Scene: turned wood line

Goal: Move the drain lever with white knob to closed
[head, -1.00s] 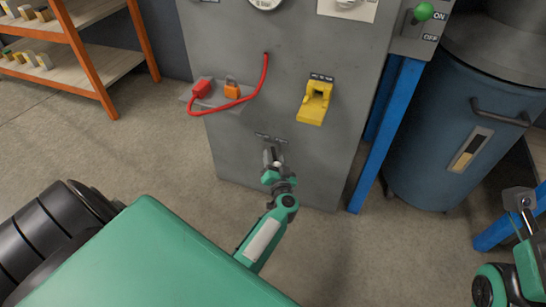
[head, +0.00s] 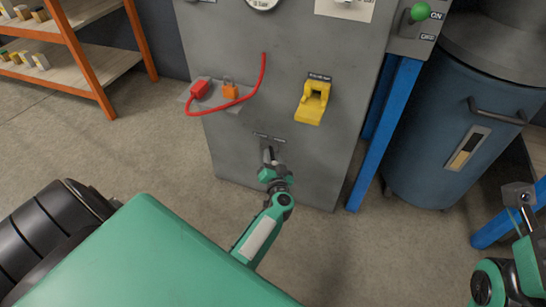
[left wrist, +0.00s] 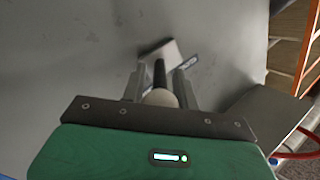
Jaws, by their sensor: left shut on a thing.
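The drain lever shows in the left wrist view as a dark rod (left wrist: 159,72) with a round white knob (left wrist: 160,97) at its near end. The knob lies between the two fingers of my left gripper (left wrist: 158,80), which is shut on the lever. In the head view my left gripper (head: 268,158) is at the low front of the grey cabinet, just under a small label. There the gripper hides the knob and most of the lever. My right gripper (head: 518,198) is at the right edge, away from the cabinet, and its jaws are too small to judge.
Above the lever on the grey cabinet (head: 235,150) are a yellow handle (head: 312,102) and a small shelf with a red plug, an orange padlock (head: 231,91) and a red cable (head: 262,75). A blue post (head: 385,135) and a blue drum (head: 435,130) stand to the right.

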